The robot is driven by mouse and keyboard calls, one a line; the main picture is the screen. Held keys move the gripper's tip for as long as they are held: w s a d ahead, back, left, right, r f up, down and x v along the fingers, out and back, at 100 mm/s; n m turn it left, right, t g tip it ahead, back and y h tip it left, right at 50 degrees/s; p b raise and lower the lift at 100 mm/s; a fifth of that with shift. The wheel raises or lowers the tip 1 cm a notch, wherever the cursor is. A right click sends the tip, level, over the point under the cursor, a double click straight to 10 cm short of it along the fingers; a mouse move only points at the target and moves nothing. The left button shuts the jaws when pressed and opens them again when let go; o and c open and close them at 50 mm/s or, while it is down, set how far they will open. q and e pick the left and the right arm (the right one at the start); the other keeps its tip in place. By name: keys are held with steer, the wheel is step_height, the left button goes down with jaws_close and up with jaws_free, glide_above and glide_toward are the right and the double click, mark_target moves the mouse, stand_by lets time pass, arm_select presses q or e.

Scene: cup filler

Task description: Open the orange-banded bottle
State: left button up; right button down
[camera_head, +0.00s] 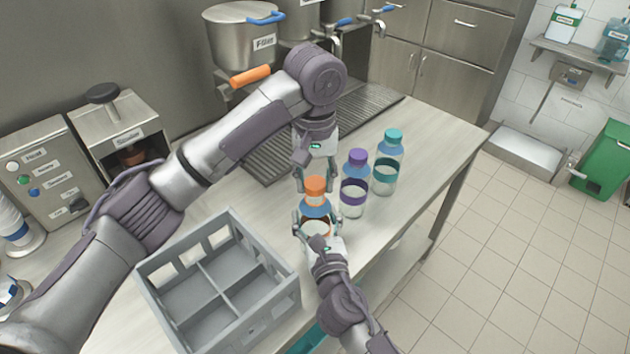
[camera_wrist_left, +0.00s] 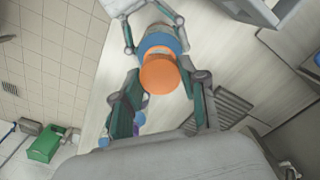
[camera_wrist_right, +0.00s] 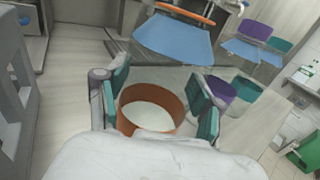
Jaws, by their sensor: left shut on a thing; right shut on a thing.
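The orange-banded bottle (camera_head: 315,209) is upright over the front part of the counter, with a blue shoulder and an orange cap (camera_head: 316,184). My right gripper (camera_head: 317,228) is shut around its body; the orange band (camera_wrist_right: 168,97) lies between the fingers in the right wrist view. My left gripper (camera_head: 315,188) reaches down from above and is shut on the cap, which also shows between its fingers in the left wrist view (camera_wrist_left: 160,75). The cap is at the bottle's top; I cannot tell whether it is loosened. The fingers hide much of the lower bottle.
A purple-banded bottle (camera_head: 354,180) and a teal-banded bottle (camera_head: 387,163) stand close to the right. An empty grey divided crate (camera_head: 272,268) is at the left front. Behind are a drip grate (camera_head: 272,160) and a filler tank (camera_head: 240,38).

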mark_target(315, 183)
arm_select(q)
steer(key=shift+r, duration=0.25)
steer(key=shift+r, duration=1.95)
jaws_close()
arm_select(e)
steer(key=shift+c, duration=0.4)
jaws_free()
